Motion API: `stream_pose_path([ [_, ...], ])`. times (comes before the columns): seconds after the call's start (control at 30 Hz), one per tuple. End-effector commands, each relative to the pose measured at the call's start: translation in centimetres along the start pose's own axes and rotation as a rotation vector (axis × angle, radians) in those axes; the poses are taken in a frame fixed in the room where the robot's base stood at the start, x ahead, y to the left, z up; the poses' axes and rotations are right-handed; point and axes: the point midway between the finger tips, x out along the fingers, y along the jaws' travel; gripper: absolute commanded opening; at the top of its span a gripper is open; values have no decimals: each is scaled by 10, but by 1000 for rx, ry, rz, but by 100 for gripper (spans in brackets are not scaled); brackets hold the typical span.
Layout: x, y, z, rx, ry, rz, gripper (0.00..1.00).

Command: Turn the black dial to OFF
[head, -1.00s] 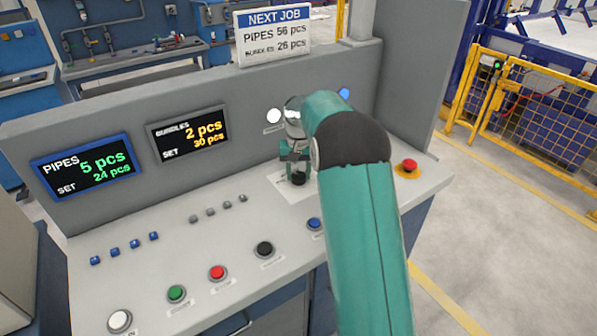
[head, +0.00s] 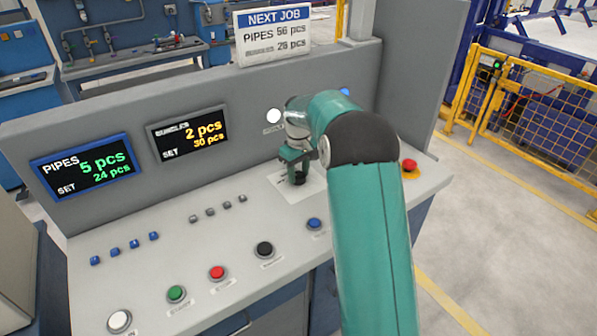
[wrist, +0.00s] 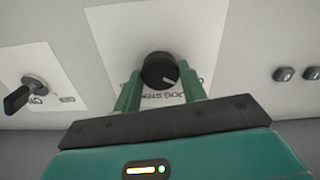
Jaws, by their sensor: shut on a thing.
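The black dial (wrist: 160,71) is round with a light pointer mark, which points to the lower right in the wrist view. It sits on a white label plate (wrist: 120,25), whose lettering is partly covered. My gripper (wrist: 160,88) has its two green fingers on either side of the dial, shut on it. In the head view my gripper (head: 294,165) reaches down to the panel, and the dial (head: 297,178) shows as a dark shape under it. I cannot read which position the pointer marks.
In the head view, a red emergency button (head: 409,165) and a blue button (head: 314,223) are near my arm.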

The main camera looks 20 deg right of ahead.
Motion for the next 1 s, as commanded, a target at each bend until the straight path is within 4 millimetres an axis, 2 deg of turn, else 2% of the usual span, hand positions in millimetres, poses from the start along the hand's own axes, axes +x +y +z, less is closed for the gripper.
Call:
stream_pose_path([
  [0.47,-2,0,-1,-15,3,2,19],
  [0.5,-2,0,-1,-14,3,2,49],
  [0.57,-2,0,-1,-14,2,2,61],
  [0.87,-1,0,0,-13,1,1,63],
  [1.0,-11,0,-1,-13,2,2,63],
])
